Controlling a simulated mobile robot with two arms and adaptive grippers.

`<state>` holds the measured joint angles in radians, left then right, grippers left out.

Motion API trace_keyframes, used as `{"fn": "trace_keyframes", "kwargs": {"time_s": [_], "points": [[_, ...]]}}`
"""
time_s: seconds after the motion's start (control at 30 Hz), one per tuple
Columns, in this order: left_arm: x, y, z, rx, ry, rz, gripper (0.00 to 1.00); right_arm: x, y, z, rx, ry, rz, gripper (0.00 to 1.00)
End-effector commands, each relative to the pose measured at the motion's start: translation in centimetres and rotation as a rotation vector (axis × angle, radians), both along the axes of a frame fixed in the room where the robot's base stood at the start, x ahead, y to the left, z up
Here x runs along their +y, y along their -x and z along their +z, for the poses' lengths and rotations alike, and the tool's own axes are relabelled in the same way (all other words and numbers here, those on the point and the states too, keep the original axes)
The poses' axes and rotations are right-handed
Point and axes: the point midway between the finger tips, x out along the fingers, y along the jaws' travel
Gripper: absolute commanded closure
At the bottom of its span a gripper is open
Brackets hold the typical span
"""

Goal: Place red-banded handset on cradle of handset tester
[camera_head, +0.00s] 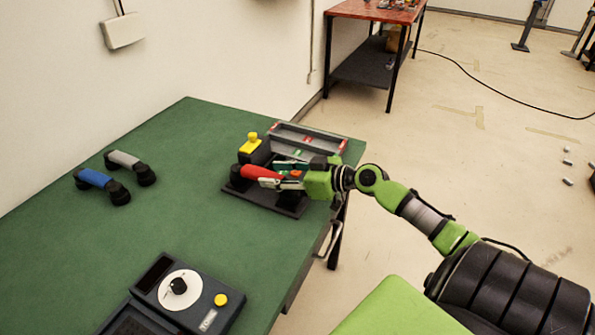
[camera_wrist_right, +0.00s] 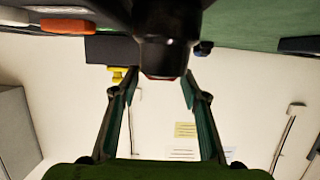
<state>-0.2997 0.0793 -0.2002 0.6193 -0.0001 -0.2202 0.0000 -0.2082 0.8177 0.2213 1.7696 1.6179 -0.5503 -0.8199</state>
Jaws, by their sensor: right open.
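The red-banded handset (camera_head: 262,173) lies across the handset tester, its dark left end beside the tester's yellow button (camera_head: 251,138). The tester's dark base (camera_head: 288,209) shows below it; whether the handset is fully seated in the cradle cannot be told. My right gripper (camera_head: 284,180) is open at the handset's right part, its fingers overlapping it in the picture. In the right wrist view a dark handset end with a red edge (camera_wrist_right: 163,72) shows between the spread fingers (camera_wrist_right: 160,82). My left gripper is out of view.
Blue (camera_head: 95,178) and grey (camera_head: 123,158) handsets lie on the green table (camera_head: 170,220) at left. A dial unit (camera_head: 190,292) stands at the front. A grey divided tray (camera_head: 308,139) is behind the tester. The table's middle is clear.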

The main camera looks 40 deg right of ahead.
Motion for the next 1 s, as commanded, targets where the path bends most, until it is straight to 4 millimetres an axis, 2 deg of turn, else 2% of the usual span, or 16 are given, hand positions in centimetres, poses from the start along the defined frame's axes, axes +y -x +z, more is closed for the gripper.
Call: {"fn": "trace_keyframes", "kwargs": {"time_s": [0.2, 0.4, 0.6, 1.0], "points": [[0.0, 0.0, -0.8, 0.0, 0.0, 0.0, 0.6, -1.3, 3.5, 0.9, 0.001, 0.002, 0.0, 0.59], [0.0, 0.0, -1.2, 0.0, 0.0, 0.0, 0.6, -2.2, 5.7, 1.8, 0.0, -0.001, 0.001, 0.59], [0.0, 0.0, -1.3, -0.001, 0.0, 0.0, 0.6, -2.6, 6.6, 2.2, 0.0, 0.0, 0.002, 0.59], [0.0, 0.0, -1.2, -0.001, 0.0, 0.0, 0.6, -2.7, 6.7, 2.3, 0.0, 0.001, 0.001, 0.59]]}}
